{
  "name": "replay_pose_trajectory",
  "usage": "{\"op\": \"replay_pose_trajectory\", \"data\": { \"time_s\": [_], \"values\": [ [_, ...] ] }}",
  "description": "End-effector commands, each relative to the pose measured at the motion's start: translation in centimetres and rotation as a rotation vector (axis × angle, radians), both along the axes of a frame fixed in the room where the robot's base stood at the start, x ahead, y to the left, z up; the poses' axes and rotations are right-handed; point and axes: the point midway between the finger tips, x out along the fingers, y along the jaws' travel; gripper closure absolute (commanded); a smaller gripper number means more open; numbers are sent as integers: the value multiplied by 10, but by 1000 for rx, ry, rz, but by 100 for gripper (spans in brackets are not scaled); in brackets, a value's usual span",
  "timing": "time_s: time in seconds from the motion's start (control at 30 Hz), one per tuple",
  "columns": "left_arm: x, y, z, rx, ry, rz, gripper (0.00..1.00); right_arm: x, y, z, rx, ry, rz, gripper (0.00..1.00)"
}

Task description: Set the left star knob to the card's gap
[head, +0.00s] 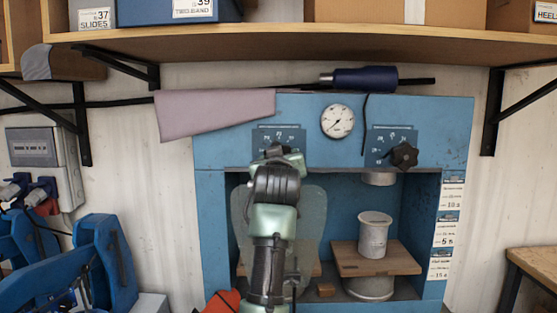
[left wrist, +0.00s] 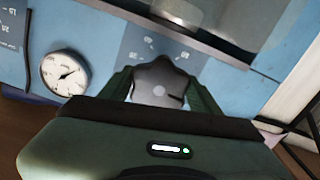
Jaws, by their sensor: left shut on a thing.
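My left gripper (head: 277,151) is in front of the left dial plate (head: 278,133) on the blue press (head: 208,190) and hides the left star knob in the head view. In the left wrist view, the dark grey left star knob (left wrist: 158,92) sits between the two green fingers of my left gripper (left wrist: 160,78), which are shut on it. Its pointer direction is not clear. Several small cards (head: 452,190) are fixed to the right side of the press, with print too small to read fully. My right gripper is not in view.
A white gauge (head: 337,122) and a black right star knob (head: 404,156) are on the press. A pinkish sheet (head: 214,115) and a blue-handled tool (head: 365,79) are near its top. A wooden shelf (head: 290,38) overhangs it. A metal cylinder (head: 374,238) stands inside.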

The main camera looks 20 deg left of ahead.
Motion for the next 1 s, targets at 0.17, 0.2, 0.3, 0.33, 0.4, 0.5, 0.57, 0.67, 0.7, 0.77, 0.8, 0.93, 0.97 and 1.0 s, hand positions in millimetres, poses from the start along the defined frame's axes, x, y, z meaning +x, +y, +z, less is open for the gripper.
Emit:
{"op": "replay_pose_trajectory", "data": {
  "time_s": [0.17, 0.2, 0.3, 0.33, 0.4, 0.5, 0.57, 0.67, 0.7, 0.77, 0.8, 0.93, 0.97, 1.0],
  "values": [
    [1, -1, -5, -40, 2, -2, 78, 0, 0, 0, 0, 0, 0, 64],
    [1, -1, -5, -44, 1, -2, 78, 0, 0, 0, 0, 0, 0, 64],
    [1, -1, -5, -49, -2, -1, 78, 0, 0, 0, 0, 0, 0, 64],
    [1, -1, -5, -50, -2, -1, 78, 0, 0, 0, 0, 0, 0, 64],
    [1, -1, -5, -52, -1, -1, 78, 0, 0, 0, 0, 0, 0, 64],
    [1, -1, -6, -51, -1, -1, 78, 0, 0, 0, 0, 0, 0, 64],
    [1, -1, -6, -51, -1, -1, 78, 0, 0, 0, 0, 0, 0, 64],
    [1, -1, -6, -50, -1, -1, 30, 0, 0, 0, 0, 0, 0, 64],
    [1, -1, -5, -49, -2, -1, 18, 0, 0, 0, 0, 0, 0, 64],
    [1, -1, -4, -49, -3, 0, 16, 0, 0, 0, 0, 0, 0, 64],
    [1, -1, -4, -49, -5, -1, 16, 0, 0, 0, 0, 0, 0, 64],
    [1, 0, -2, -48, -7, 0, 16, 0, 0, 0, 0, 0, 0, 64],
    [0, 0, -2, -48, -8, 0, 16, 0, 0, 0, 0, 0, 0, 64],
    [0, 0, -2, -48, -8, 0, 16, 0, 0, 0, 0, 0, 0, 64]
  ]
}}
